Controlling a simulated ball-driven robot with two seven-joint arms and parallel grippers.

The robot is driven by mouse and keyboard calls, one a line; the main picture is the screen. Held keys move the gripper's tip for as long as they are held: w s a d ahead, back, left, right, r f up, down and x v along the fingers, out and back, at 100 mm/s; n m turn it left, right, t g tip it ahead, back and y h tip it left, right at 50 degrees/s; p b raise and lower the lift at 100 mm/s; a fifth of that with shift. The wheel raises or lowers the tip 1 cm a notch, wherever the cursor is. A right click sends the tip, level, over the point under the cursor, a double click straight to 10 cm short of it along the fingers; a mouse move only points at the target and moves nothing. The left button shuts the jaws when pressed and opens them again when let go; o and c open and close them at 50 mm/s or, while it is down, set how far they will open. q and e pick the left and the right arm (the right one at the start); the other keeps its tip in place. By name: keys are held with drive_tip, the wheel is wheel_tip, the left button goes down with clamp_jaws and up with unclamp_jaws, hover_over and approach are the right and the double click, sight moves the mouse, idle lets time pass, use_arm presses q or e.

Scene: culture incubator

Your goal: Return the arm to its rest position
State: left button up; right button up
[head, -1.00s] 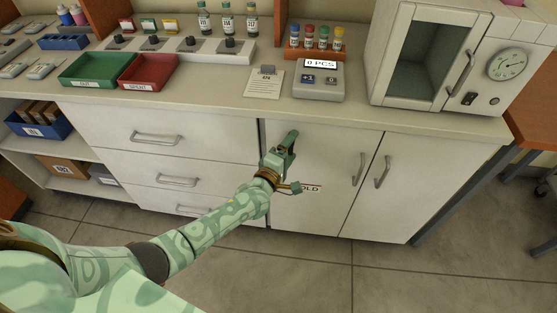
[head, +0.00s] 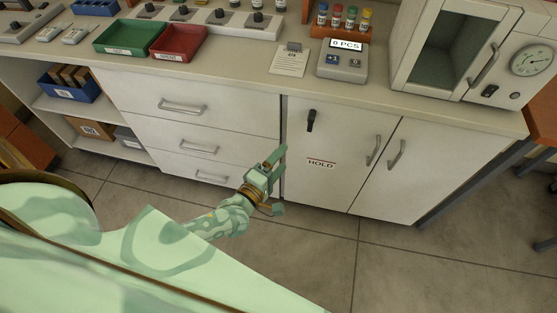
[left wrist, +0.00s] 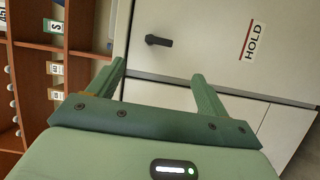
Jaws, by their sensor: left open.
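My left arm comes in from the left in the head view. My left gripper (head: 279,180) is open and empty in front of the white cabinet, below and left of the black handle (head: 311,120), apart from it. In the left wrist view the two green fingers (left wrist: 158,70) are spread with nothing between them. The black handle (left wrist: 158,40) shows beyond the fingers there, and the HOLD label (left wrist: 252,42) is to its right. The cabinet door (head: 340,185) with the HOLD label (head: 320,164) looks shut. My right gripper is not in view.
The counter holds a green tray (head: 130,37), a red tray (head: 180,42), a scale reading 0 PCS (head: 342,62) and an incubator (head: 470,45) at the right. Open shelves (head: 85,110) stand at the left. The floor (head: 330,250) before the cabinet is clear.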

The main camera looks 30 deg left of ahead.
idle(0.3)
use_arm(q)
drive_tip(key=s+a+f+m+g, duration=0.2)
drive_tip(key=s+f+m+g, duration=0.3)
drive_tip(key=s+f+m, duration=0.55)
drive_tip(key=s+a+f+m+g, duration=0.1)
drive_tip(key=s+f+m+g, duration=0.6)
drive_tip(key=f, duration=0.7)
drive_tip(key=s+f+m+g+y, duration=0.1)
drive_tip(key=s+f+g, duration=0.2)
drive_tip(key=s, duration=1.1)
drive_tip(key=s+f+m+g+y, duration=0.1)
drive_tip(key=s+f+g, duration=0.1)
drive_tip(key=s, duration=1.3)
drive_tip(key=shift+a+f+m+g, duration=0.25)
drive_tip(key=shift+f+m+g, duration=0.15)
drive_tip(key=shift+f, duration=0.5)
